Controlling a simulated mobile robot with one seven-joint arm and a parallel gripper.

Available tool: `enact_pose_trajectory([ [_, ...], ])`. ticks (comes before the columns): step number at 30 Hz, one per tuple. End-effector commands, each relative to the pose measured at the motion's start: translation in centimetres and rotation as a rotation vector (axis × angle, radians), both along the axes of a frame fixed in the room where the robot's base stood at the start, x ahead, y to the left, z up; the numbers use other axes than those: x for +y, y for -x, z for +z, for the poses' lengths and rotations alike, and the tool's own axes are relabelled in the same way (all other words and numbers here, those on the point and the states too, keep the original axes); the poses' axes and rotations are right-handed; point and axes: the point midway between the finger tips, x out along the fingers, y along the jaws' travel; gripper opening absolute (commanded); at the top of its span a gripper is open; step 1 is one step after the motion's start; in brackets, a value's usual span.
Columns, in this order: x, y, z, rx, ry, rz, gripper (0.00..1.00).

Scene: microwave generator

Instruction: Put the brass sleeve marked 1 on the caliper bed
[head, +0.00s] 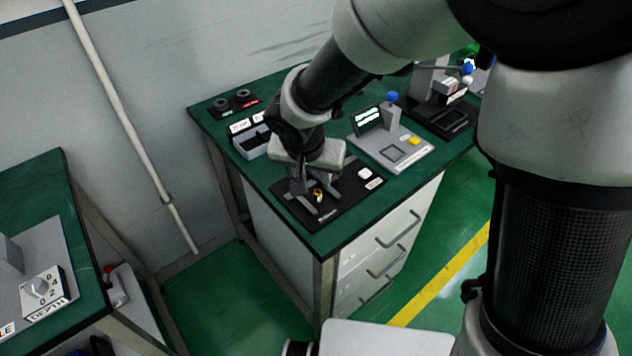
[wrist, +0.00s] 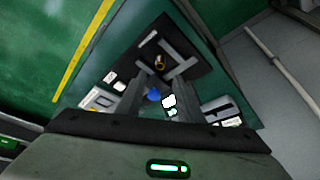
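A small brass sleeve (head: 318,196) lies on the black caliper board (head: 345,203) at the near corner of the green bench. It also shows in the wrist view (wrist: 159,62), between two grey bars that look like the caliper's jaws or bed. Its mark cannot be read. My gripper (head: 308,186) points down just over the board, close to the sleeve. In the wrist view my gripper (wrist: 159,82) has its fingers apart, with a gap between them and the sleeve just past the tips. The sleeve does not look gripped. Whether it touches the bed is too small to tell.
On the same bench are a grey instrument (head: 392,150) with a blue knob and yellow button, a grey holder (head: 252,138) with white labels, two dark round pieces (head: 232,99) at the back and a black device (head: 440,112). Another bench (head: 40,200) stands left.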

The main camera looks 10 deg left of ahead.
Motion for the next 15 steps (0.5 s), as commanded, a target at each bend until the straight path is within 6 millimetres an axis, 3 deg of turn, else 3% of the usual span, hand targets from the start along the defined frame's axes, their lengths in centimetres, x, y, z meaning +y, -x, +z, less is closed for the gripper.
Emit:
enact_pose_trajectory([
  [6,0.1,1.2,2.9,-0.001,-0.001,0.0,0.33],
  [15,-0.7,1.4,4.1,-0.004,0.005,-0.003,0.33],
])
